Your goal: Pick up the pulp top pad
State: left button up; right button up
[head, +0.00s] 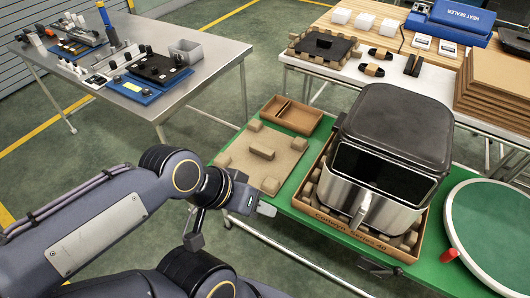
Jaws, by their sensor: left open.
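The pulp top pad (286,163) is a flat tan square with raised blocks near its corners and a longer block in the middle. It lies on the green conveyor (303,188), left of the fryer box. My left gripper (262,208) is at the pad's near edge, low in the middle of the head view. It is open and holds nothing that I can see. Whether it touches the pad I cannot tell. My arm hides part of the pad's near left side. My right gripper is not in view.
A black and steel air fryer (405,125) sits in an open carton (335,222) right of the pad. A brown divided tray (291,115) lies behind the pad. A green round disc (495,235) is at right. A metal table (215,62) with tools stands back left.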

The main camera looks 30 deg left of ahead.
aim_at(268, 156)
jog(key=i+j+u, duration=0.1)
jog(key=j, duration=0.35)
jog(key=i+j+u, duration=0.1)
jog(key=j, duration=0.3)
jog(key=i+j+u, duration=0.1)
jog(key=j, duration=0.3)
jog(key=i+j+u, duration=0.1)
jog(key=j, duration=0.35)
jog(key=i+j+u, duration=0.1)
jog(key=i+j, duration=0.2)
jog(key=i+j+u, duration=0.1)
jog(key=j, duration=0.35)
jog(key=i, duration=0.05)
